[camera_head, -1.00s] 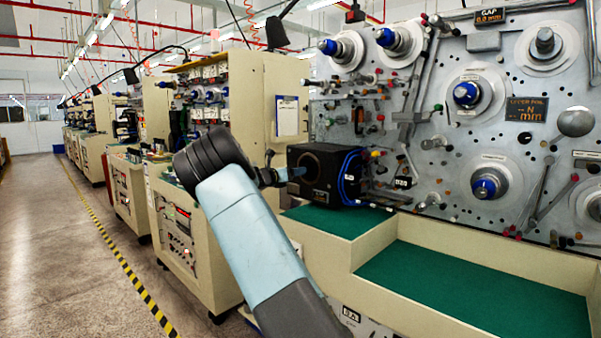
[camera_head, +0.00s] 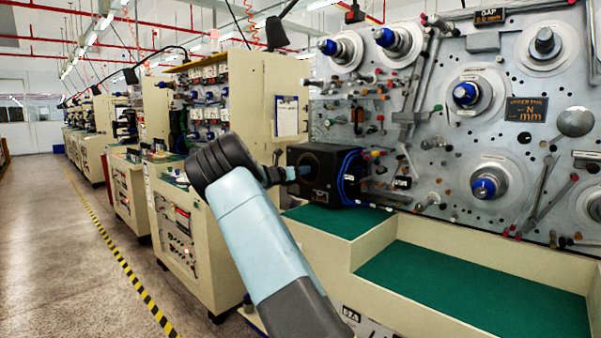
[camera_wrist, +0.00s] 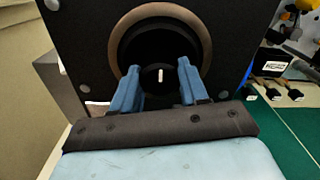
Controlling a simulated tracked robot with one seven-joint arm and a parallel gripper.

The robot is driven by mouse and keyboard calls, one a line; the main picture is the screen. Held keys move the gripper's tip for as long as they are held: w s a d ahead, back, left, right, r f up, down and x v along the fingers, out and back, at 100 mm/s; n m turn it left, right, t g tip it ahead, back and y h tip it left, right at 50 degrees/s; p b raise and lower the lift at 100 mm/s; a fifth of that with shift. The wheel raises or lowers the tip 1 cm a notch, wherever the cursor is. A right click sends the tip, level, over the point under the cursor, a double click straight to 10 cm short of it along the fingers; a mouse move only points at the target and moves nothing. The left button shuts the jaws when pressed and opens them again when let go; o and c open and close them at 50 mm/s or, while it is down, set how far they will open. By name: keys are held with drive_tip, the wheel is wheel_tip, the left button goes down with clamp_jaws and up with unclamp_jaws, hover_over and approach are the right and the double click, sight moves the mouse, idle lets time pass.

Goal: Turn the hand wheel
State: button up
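A black box (camera_head: 330,192) stands on the green ledge. In the wrist view, its front face (camera_wrist: 85,35) has a bronze-brown ring around a dark round recess. A black round hub with a short white upright mark, which looks like the hand wheel (camera_wrist: 160,76), sits at its centre. My gripper (camera_wrist: 158,68) faces it with its blue fingers apart, one on each side of the hub. I see no clear contact between fingers and hub. In the head view, my gripper (camera_head: 290,173) is at the box's front, its fingers partly hidden by my black wrist.
Blue cables (camera_head: 348,178) run down the box's right side. A grey panel (camera_head: 440,165) with spindles and levers rises behind. Lower right is an empty green tray (camera_head: 470,290). Cream cabinets (camera_head: 185,235) stand at left beside an open aisle (camera_head: 60,260).

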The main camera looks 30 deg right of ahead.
drive_tip(key=c, duration=0.5)
drive_tip(key=shift+o, duration=0.2)
drive_tip(key=shift+a, duration=0.1)
drive_tip(key=shift+m, duration=0.3)
drive_tip(key=m, duration=2)
drive_tip(key=shift+s+f, duration=0.1)
drive_tip(key=shift+f, duration=0.2)
drive_tip(key=shift+f, duration=0.15)
drive_tip(key=o, duration=1.1)
drive_tip(key=shift+r, duration=0.2)
drive_tip(key=shift+c, duration=0.2)
